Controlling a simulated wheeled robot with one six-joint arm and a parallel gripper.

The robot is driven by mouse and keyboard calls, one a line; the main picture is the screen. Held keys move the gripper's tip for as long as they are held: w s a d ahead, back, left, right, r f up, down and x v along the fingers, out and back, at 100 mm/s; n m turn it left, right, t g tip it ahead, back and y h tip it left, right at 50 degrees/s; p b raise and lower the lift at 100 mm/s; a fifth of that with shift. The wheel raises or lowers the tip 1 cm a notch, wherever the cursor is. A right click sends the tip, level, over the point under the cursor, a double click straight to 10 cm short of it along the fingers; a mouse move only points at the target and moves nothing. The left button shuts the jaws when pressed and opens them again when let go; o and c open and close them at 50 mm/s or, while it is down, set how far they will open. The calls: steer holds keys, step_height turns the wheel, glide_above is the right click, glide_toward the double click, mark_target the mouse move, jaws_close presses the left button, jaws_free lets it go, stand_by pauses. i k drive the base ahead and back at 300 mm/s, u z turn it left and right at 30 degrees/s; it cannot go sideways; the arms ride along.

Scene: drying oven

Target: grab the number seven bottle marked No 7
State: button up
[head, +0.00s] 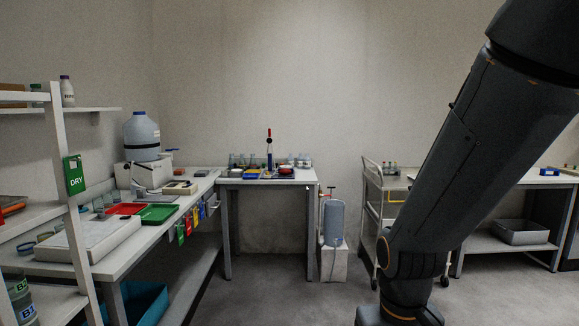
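I cannot make out a bottle marked No 7 in the head view. A white bottle with a purple cap (67,91) stands on the upper left shelf, its label too small to read. Jars marked B1 (20,290) stand at the lower left, partly cut off by the frame. Several small bottles (391,168) stand on the trolley, too small to read. Several pieces of glassware (240,160) stand on the back table. My arm crosses the right side of the view and hides part of the room. My gripper is not in view.
A left bench (140,236) holds red and green trays and a large blue-grey container (141,136). The back table (307,175) stands by the wall. A grey cylinder (333,221) stands on a white block beside it. The floor (270,290) in the middle is clear.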

mark_target(306, 160)
steer(key=z, duration=0.3)
steer(key=i, duration=0.7)
steer(key=z, duration=0.55)
steer(key=i, duration=1.55)
steer(key=u, duration=0.65)
steer(key=i, duration=1.05)
steer(key=u, duration=0.6)
